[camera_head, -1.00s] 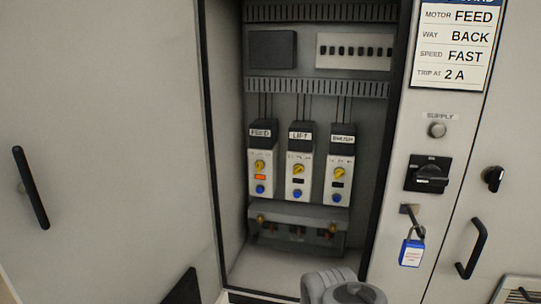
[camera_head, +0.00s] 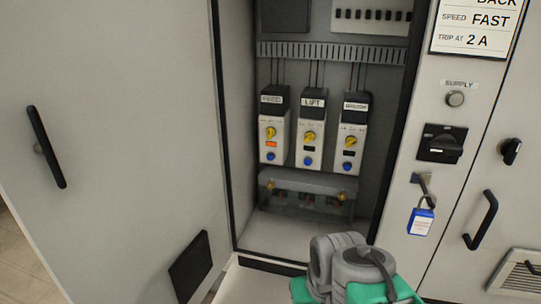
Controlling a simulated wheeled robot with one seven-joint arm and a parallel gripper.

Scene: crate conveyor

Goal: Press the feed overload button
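The feed overload unit (camera_head: 272,132) is the leftmost of three overload units inside the open cabinet. It has a black top with a label, a yellow dial, an orange-lit window and a blue button (camera_head: 270,156) near its bottom. The lift unit (camera_head: 311,135) and a third unit (camera_head: 351,135), its label blurred, stand to its right with dark windows and blue buttons of their own. Part of my grey and green arm shows at the bottom, below and in front of the cabinet. My gripper is not visible in the picture.
A terminal block (camera_head: 308,188) sits below the units. The open door (camera_head: 120,120) stands at left. On the right panel are a black supply switch (camera_head: 441,143), a blue padlock (camera_head: 421,220), a round lamp (camera_head: 456,99), and a sign (camera_head: 478,27) reading FAST, 2 A.

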